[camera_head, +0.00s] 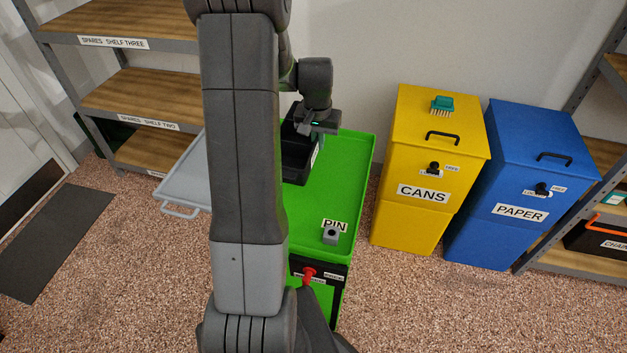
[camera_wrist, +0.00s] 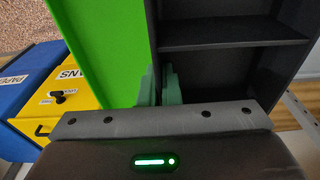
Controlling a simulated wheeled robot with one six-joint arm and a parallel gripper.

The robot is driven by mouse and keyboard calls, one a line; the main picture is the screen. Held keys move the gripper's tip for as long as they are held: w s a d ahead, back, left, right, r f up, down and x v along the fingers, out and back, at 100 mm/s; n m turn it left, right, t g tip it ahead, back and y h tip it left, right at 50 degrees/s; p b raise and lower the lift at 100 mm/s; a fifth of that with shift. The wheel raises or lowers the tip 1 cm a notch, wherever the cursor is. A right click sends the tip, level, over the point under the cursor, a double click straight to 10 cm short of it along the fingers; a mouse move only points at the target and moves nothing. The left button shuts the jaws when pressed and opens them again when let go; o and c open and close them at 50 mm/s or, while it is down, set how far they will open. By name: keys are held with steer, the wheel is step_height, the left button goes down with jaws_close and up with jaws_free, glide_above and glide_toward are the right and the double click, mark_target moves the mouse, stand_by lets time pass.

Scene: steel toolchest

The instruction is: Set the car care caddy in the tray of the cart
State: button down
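The car care caddy is a dark open box with compartments. In the head view the caddy (camera_head: 295,163) is over the green tray (camera_head: 350,165) of the cart, partly hidden by my arm. I cannot tell whether its base touches the tray floor. My gripper (camera_head: 316,128) is at the caddy's upper edge. In the wrist view the caddy (camera_wrist: 225,42) fills the upper right, with the green tray (camera_wrist: 105,40) to its left. The fingers of my gripper (camera_wrist: 159,88) stand close together on either side of the caddy's wall and appear shut on it.
A grey side panel with a handle (camera_head: 182,190) juts out left. Yellow CANS (camera_head: 405,225) and blue PAPER (camera_head: 490,235) bins stand right. Shelves (camera_head: 140,92) stand behind left.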

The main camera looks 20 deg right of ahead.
mark_target(318, 174)
step_height(318, 174, down, 10)
steer(key=shift+r, duration=0.15)
steer(key=c, duration=1.6)
jaws_free()
steer(key=shift+c, duration=0.2)
steer(key=r, duration=0.8)
steer(key=s+a+r, duration=0.1)
steer(key=r, duration=0.3)
steer(key=shift+s, duration=0.1)
